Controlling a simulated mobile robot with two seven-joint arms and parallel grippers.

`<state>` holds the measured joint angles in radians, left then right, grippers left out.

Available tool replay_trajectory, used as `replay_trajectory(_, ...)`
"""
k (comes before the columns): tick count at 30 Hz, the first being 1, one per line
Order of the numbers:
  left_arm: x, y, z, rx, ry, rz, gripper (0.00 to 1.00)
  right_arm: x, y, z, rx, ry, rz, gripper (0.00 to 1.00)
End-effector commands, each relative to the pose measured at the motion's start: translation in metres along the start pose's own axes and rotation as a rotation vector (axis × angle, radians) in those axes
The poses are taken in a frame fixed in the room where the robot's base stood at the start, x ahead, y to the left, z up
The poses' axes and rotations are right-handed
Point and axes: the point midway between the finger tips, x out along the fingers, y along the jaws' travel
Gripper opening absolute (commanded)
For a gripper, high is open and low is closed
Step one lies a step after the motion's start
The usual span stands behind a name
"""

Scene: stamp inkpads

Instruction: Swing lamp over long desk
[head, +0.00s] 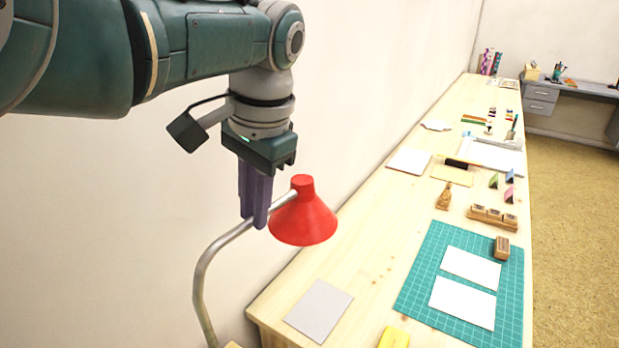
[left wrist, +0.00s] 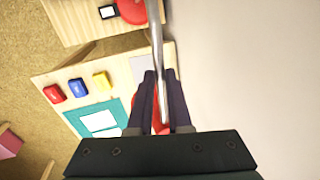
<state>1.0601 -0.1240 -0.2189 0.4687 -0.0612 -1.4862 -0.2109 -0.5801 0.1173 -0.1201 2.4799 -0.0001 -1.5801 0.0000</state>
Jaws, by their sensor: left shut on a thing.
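The lamp has a red cone shade (head: 303,220) on a bent metal arm (head: 204,275). My left gripper (head: 254,222) points down and is shut on the arm just left of the shade. In the left wrist view the metal arm (left wrist: 155,40) runs between my fingers (left wrist: 161,85), which partly hide the red shade. The long desk (head: 335,258) stretches away along the wall. In the head view the shade overlaps the wall and the desk's back edge near its close end; its exact height above the desk is unclear. My right gripper is out of view.
On the desk lie a grey sheet (head: 319,311), a green cutting mat (head: 415,290) with white cards, and wooden stamps (head: 492,217). Red (left wrist: 53,93), blue (left wrist: 77,87) and yellow (left wrist: 101,81) pads show in the wrist view. A separate wooden surface (left wrist: 75,25) bears a round red thing (left wrist: 131,11).

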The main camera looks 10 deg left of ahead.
Motion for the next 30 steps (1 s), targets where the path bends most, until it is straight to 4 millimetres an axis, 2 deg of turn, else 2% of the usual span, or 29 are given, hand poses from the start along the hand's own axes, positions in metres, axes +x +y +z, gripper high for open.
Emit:
replay_trajectory(6, 0.001, 0.000, 0.000, 0.001, 0.001, 0.000, 0.00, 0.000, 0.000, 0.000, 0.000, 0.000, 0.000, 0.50)
replay_trajectory(7, 0.001, 0.000, 0.000, 0.001, 0.001, 0.000, 0.18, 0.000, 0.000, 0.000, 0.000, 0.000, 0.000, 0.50)
replay_trajectory(15, 0.001, 0.000, 0.000, 0.002, 0.000, 0.000, 0.47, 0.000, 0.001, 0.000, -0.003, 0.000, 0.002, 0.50)
replay_trajectory(23, -0.002, 0.000, 0.000, 0.002, 0.001, 0.000, 0.47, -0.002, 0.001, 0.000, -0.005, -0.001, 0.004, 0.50)
replay_trajectory(26, -0.013, -0.001, -0.001, 0.002, 0.002, 0.000, 0.47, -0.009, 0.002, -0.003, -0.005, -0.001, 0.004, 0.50)
replay_trajectory(30, -0.037, -0.001, -0.001, 0.002, 0.004, 0.000, 0.47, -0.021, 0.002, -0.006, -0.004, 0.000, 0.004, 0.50)
